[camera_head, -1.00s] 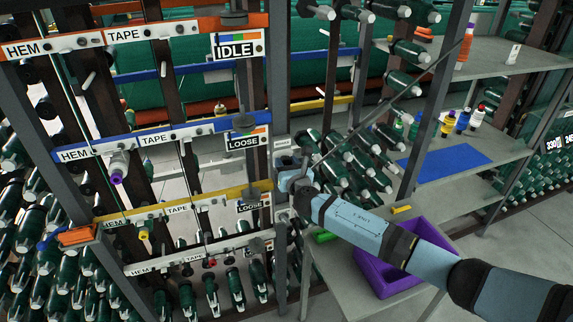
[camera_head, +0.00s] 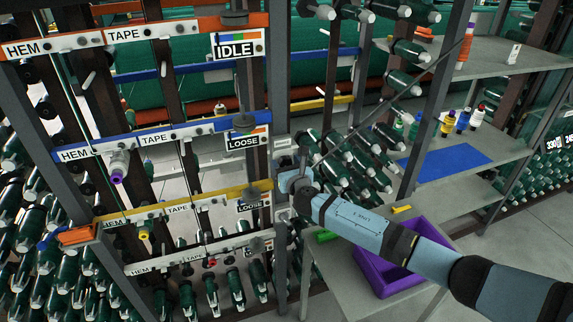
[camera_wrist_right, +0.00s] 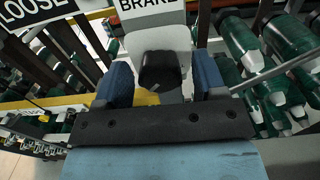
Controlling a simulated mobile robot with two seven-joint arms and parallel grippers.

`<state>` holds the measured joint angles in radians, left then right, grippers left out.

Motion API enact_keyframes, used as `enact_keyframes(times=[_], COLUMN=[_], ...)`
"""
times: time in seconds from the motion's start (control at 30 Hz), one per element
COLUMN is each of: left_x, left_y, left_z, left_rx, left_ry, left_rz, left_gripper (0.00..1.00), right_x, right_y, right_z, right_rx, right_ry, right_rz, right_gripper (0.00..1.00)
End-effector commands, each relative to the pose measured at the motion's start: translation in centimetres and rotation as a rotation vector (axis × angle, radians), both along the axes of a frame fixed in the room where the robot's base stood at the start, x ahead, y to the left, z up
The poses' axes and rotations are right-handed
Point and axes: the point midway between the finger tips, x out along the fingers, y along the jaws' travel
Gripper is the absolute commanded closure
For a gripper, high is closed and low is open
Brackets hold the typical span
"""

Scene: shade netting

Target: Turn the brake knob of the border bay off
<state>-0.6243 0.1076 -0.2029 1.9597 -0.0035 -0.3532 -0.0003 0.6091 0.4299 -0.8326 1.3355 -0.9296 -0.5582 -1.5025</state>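A black brake knob (camera_wrist_right: 160,70) sits on a light plate under a "BRAKE" label (camera_wrist_right: 148,6) in the right wrist view. A small light mark shows on its lower part. My right gripper (camera_wrist_right: 163,80) has its two blue fingers on either side of the knob, with a visible gap at each side. In the head view my right gripper (camera_head: 290,183) is at the post right of the yellow rail and hides the knob. A small label plate (camera_head: 283,142) is just above it. No bay name is readable at the knob. My left gripper is not in view.
Orange, blue, yellow (camera_head: 182,205) and white rails carry HEM and TAPE labels. Their signs read IDLE (camera_head: 237,45) and LOOSE (camera_head: 247,141). Green bobbins crowd the racks around the post. A purple crate (camera_head: 375,275) stands on the shelf below my right arm.

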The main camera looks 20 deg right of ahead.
Motion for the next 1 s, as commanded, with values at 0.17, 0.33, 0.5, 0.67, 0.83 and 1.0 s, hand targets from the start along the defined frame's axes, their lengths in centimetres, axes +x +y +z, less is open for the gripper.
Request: enact_keyframes(times=[0.17, 0.33, 0.5, 0.67, 0.83, 1.0], left_x=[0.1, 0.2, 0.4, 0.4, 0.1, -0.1], left_y=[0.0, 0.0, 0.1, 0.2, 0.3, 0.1], left_z=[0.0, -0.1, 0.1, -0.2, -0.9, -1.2], left_rx=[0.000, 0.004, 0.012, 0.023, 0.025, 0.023], left_ry=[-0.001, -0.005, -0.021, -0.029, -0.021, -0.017], left_rz=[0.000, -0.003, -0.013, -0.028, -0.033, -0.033], left_gripper=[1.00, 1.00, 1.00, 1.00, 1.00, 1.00], right_x=[-0.1, -1.6, -5.2, -8.9, -11.9, -13.5], right_y=[0.0, -0.1, -0.2, -0.3, -0.5, -0.5], right_z=[0.0, -0.2, -0.2, -0.2, -0.2, 0.0], right_rx=[0.001, 0.000, 0.001, 0.001, 0.001, 0.001], right_ry=[0.000, 0.000, 0.000, 0.001, 0.000, 0.000], right_rz=[0.000, 0.000, 0.002, 0.002, 0.000, 0.000], right_gripper=[0.36, 0.36, 0.36, 0.36, 0.36, 0.36])
